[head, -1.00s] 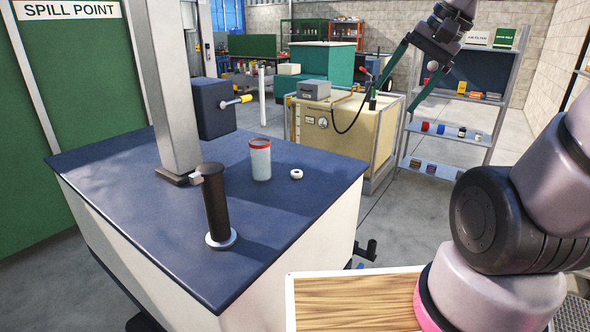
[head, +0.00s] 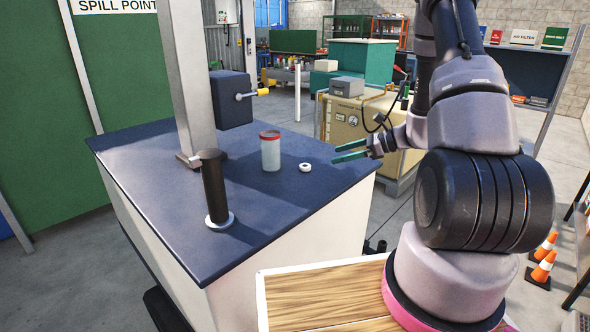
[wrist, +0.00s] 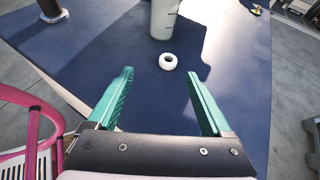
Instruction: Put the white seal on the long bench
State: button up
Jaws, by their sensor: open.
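The white seal (head: 305,167) is a small white ring lying flat on the dark blue top of a bench (head: 150,180). It also shows in the wrist view (wrist: 168,62), ahead of the fingers and a little above the middle of the frame. My gripper (head: 347,152) has green fingers, spread open and empty, and is to the right of the seal, apart from it. In the wrist view my gripper (wrist: 160,92) is open with bare blue surface between the fingers. I cannot tell whether this blue-topped bench is the long bench.
A white canister with a red rim (head: 270,152) stands just left of the seal. A black cylinder on a pale base (head: 214,188) and a grey post (head: 190,90) stand further left. Behind is a tan fuel unit (head: 345,118). Orange cones (head: 543,265) stand at right.

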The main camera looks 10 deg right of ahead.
aim_at(306, 165)
jog(key=shift+w+d+f+m+t, duration=0.1)
jog(key=shift+w+f+m+t, duration=0.1)
jog(key=shift+f, duration=0.4)
jog(key=shift+w+d+f+m+t, duration=0.1)
jog(key=shift+w+f+m, duration=0.1)
jog(key=shift+f, duration=0.35)
jog(key=x, duration=0.5)
jog(key=shift+w+x, duration=0.2)
jog(key=shift+x, duration=1.25)
jog(key=shift+w+x, duration=0.2)
jog(key=shift+x, duration=1.2)
jog(key=shift+d, duration=0.2)
grip_shut()
